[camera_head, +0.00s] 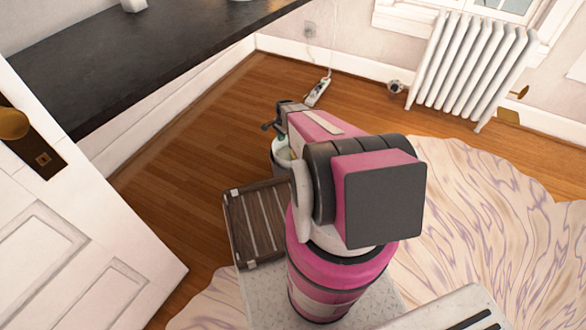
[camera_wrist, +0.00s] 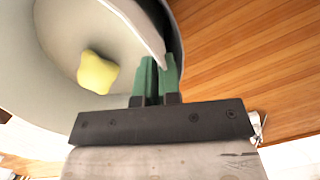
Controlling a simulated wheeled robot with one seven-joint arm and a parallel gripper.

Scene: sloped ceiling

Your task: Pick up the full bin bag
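The bin bag (camera_wrist: 60,60) looks like a pale grey-white lining inside a round bin (camera_wrist: 177,42) in the wrist view. My gripper (camera_wrist: 158,72) has green fingers close together at the bin's right side. A white fold of the bag tapers down to the fingertips and appears pinched between them. In the head view the bin (camera_head: 276,157) stands on the floor, mostly hidden behind my arm; the bag's contents cannot be made out there.
A white door (camera_head: 85,240) stands at the left, a radiator (camera_head: 470,65) at the back right. A power strip (camera_head: 318,90) lies behind. Wooden floor (camera_head: 175,180) is clear left of the bin; a patterned rug (camera_head: 490,220) covers the right.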

